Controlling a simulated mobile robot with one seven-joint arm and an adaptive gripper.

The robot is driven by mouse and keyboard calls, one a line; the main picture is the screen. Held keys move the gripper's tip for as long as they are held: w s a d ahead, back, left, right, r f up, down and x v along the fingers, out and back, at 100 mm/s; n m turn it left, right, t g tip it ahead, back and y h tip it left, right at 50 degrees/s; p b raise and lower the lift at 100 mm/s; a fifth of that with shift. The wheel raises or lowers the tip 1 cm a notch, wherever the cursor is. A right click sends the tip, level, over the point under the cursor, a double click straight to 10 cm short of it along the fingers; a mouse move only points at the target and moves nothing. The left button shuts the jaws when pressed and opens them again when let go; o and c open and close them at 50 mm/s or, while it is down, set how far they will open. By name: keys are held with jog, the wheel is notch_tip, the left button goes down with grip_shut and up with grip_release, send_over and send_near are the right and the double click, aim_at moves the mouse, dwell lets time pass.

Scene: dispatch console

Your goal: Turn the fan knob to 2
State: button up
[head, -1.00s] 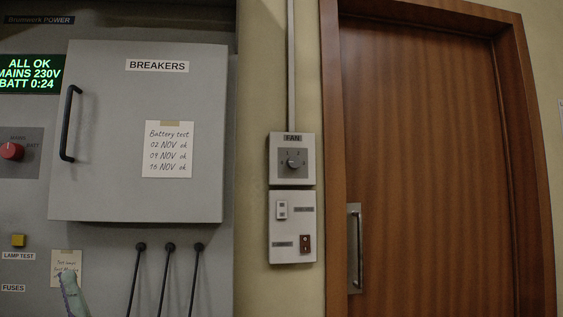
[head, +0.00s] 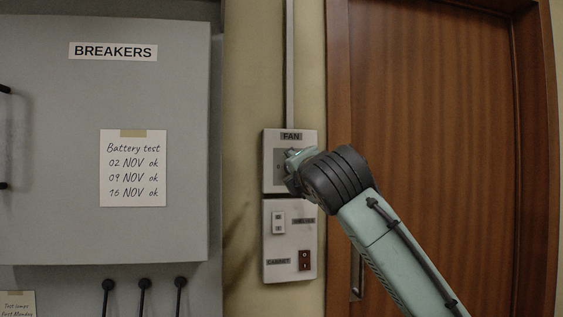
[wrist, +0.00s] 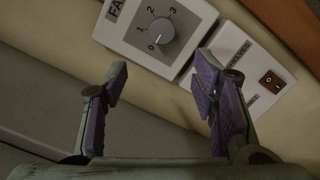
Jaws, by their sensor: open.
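The fan panel (head: 271,183) is a white plate on the wall between the cabinet and the door. In the head view my gripper (head: 296,158) is in front of it and hides the knob. In the wrist view the round grey fan knob (wrist: 161,31) sits on its plate, with marks 0, 1, 2 and 3 around it. Its pointer appears to be toward 0. My gripper (wrist: 163,72) is open and empty, its two purple-padded fingers wide apart. The knob lies beyond the fingertips, roughly between their directions, and I see no contact.
Below the fan panel is a switch plate (head: 269,240) with a white switch and a brown rocker switch (wrist: 271,82). The grey breaker cabinet door (head: 180,228) is at left. A wooden door (head: 440,120) with a metal handle is at right, behind my arm.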

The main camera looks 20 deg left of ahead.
jog(key=d+p+x, duration=0.1)
jog(key=p+x, duration=0.3)
jog(key=x, duration=0.7)
jog(key=shift+w+r+h, duration=0.2)
jog(key=shift+h, duration=0.1)
jog(key=c, duration=1.2)
jog(key=shift+o, duration=0.2)
